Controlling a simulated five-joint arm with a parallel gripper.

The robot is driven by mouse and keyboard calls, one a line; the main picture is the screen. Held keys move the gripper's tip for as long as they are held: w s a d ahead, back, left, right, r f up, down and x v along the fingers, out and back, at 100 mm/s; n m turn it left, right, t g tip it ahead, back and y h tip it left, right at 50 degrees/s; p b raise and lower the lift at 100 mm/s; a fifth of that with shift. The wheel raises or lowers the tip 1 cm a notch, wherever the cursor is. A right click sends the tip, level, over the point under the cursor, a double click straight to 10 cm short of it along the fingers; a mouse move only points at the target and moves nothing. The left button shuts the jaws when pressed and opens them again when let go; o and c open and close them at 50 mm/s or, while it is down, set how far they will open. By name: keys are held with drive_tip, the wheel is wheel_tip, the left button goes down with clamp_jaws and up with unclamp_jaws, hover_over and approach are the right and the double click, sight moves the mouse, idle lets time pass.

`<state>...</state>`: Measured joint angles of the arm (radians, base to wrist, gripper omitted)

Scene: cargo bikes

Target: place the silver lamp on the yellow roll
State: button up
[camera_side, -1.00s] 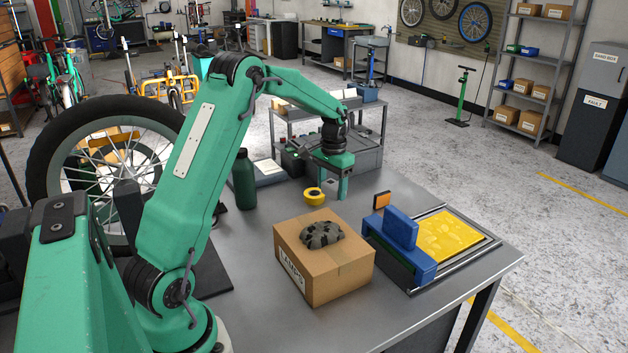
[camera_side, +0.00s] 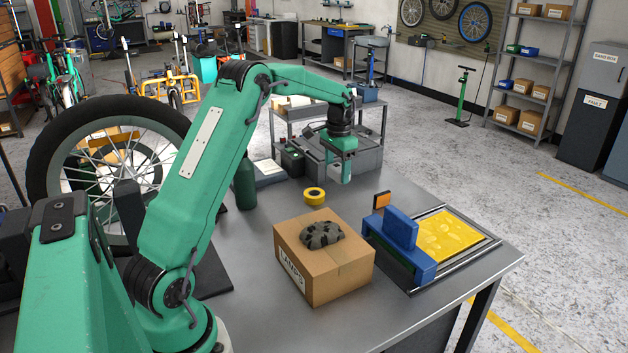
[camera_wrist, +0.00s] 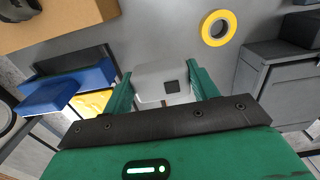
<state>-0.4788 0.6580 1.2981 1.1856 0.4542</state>
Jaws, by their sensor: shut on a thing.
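The silver lamp (camera_wrist: 150,80), a small pale grey block with a dark square on its face, sits between the two green fingers of my gripper (camera_wrist: 165,92) in the wrist view. My gripper (camera_side: 343,170) is shut on it and holds it above the table, at the far side in the side view; the fingers hide part of the lamp there. The yellow roll (camera_side: 315,202) lies flat on the table, left of and below my gripper in the side view. It also shows in the wrist view (camera_wrist: 206,32), up and right of the lamp, with nothing on it.
A cardboard box (camera_side: 345,279) with a dark, lumpy object on top stands nearer. A blue stand (camera_side: 398,232) beside a yellow panel (camera_side: 452,236) is at right. A green bottle (camera_side: 245,182) stands left of the roll. Grey cases (camera_side: 364,157) stand beyond the table.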

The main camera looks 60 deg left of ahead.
drive_tip(key=shift+w+a+r, duration=0.15)
drive_tip(key=shift+w+r, duration=0.05)
drive_tip(key=shift+r, duration=0.05)
hover_over(313, 194)
drive_tip(key=f, duration=0.7)
drive_tip(key=shift+a, duration=0.2)
drive_tip(key=shift+f, duration=2)
drive_tip(key=shift+f, duration=0.1)
drive_tip(key=o, duration=1)
